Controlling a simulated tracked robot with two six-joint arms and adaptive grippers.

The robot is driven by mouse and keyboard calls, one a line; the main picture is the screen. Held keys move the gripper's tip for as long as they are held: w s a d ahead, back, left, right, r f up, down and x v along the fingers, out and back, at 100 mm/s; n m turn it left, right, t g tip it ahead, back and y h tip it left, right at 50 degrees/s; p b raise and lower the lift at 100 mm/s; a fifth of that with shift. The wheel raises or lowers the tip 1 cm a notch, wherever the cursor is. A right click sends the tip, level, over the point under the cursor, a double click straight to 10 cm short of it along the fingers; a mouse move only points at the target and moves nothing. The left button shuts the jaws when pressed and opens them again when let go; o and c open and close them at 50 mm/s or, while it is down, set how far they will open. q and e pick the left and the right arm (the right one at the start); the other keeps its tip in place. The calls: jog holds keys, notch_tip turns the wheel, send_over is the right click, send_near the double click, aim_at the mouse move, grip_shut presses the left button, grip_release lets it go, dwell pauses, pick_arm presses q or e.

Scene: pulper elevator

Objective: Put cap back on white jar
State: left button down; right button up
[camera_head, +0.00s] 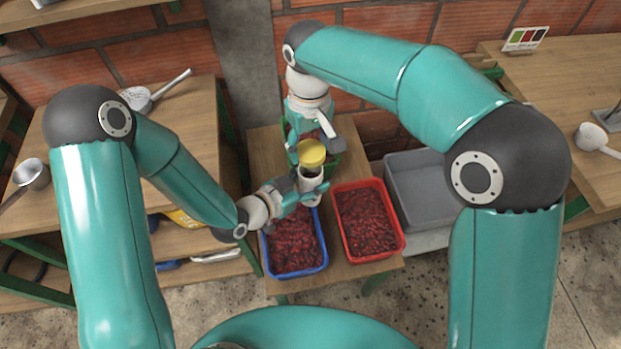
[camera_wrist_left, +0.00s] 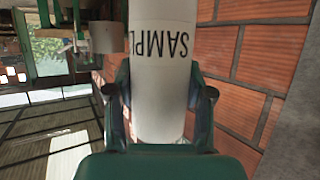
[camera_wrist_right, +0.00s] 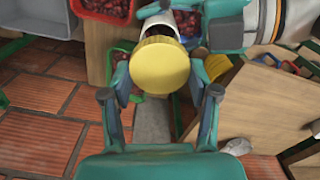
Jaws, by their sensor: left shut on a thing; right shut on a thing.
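The white jar (camera_head: 310,184) is held upright over the table by my left gripper (camera_head: 303,187), which is shut around its side. In the left wrist view the jar (camera_wrist_left: 162,75) shows the letters "SAMPL" between the fingers. The yellow cap (camera_head: 311,152) is held by my right gripper (camera_head: 312,141), just above the jar's dark open mouth. In the right wrist view the cap (camera_wrist_right: 159,66) sits between the fingertips, with the jar's rim (camera_wrist_right: 158,27) partly showing past it. Cap and jar look apart.
A blue crate (camera_head: 272,267) and a red crate (camera_head: 401,240) of dark red beans stand on the small table. A grey bin (camera_head: 410,195) is to the right. Side tables hold pans, including a white one (camera_head: 597,137). A brick wall (camera_head: 395,30) closes the back.

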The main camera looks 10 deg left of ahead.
aim_at(311, 185)
jog(key=shift+f, duration=1.45)
jog(key=shift+f, duration=0.85)
jog(key=shift+f, duration=0.55)
